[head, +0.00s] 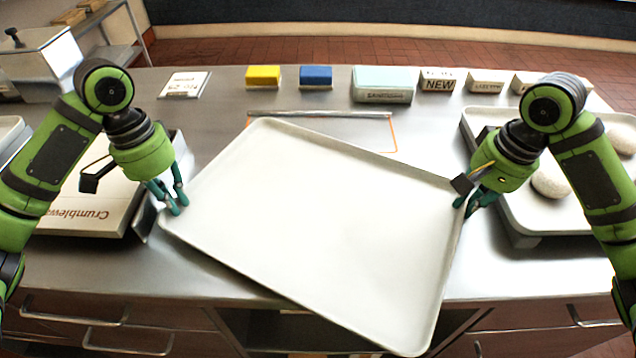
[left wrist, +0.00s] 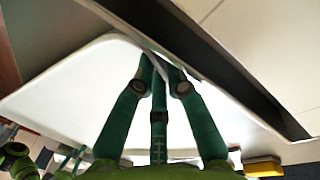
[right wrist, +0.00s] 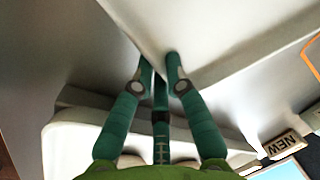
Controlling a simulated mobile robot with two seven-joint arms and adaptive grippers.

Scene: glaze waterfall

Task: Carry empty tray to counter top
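The large white empty tray (head: 320,220) lies rotated in the middle of the head view, over the steel counter top (head: 225,100). Its near corner reaches past the counter's front edge. My left gripper (head: 174,204) is shut on the tray's left corner rim; the left wrist view shows its fingers closed together at the rim (left wrist: 155,62). My right gripper (head: 468,203) is shut on the right corner rim, and the right wrist view shows its fingers meeting at the tray edge (right wrist: 158,62). I cannot tell how high the tray is above the counter.
An orange outline (head: 393,135) partly shows behind the tray, beside a metal bar (head: 320,114). A box (head: 90,205) stands at left, and another tray with round pale pieces (head: 550,181) at right. Yellow (head: 263,77) and blue (head: 316,77) blocks and labelled blocks line the back.

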